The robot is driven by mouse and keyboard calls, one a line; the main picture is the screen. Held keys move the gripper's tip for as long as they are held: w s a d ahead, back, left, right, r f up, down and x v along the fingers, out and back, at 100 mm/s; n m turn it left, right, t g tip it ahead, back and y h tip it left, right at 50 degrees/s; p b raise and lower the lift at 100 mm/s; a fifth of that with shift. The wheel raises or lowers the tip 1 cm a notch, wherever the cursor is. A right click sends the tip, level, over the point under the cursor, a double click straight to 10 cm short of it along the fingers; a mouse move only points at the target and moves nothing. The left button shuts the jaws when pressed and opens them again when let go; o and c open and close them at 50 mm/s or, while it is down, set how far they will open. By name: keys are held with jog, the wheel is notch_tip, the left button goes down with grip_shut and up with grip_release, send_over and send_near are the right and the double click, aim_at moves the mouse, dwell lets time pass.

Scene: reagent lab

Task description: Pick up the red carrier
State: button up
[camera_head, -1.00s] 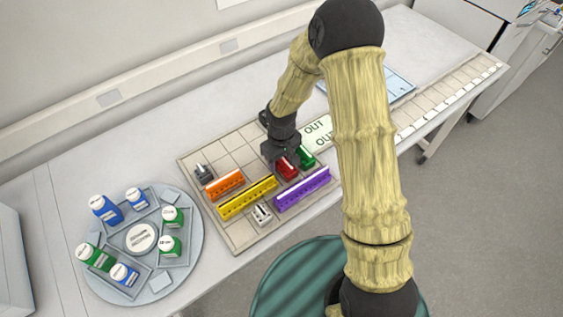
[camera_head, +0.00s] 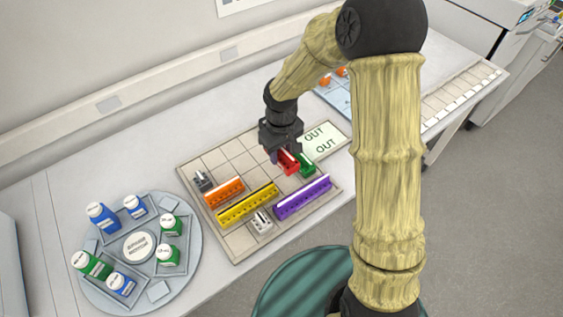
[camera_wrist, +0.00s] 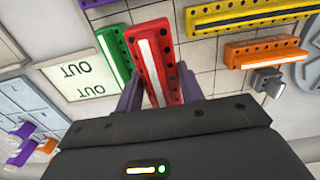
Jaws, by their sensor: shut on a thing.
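The red carrier (camera_head: 288,162), a short block with a white top strip, is between the fingers of my gripper (camera_head: 281,150). In the wrist view the red carrier (camera_wrist: 152,58) runs between the two dark fingers of my gripper (camera_wrist: 160,92), which are shut on it. It is at the back part of the beige gridded board (camera_head: 232,150), close beside the green carrier (camera_head: 306,164). The gripper hides its far end. Whether its underside is clear of the board is hard to tell.
Orange (camera_head: 224,192), yellow (camera_head: 247,204) and purple (camera_head: 303,197) carriers stand on the board, with grey (camera_head: 202,181) and white (camera_head: 261,222) small ones. An OUT mat (camera_head: 322,140) lies behind. A round tray (camera_head: 192,263) with several bottles is at left.

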jog(key=shift+r, duration=1.2)
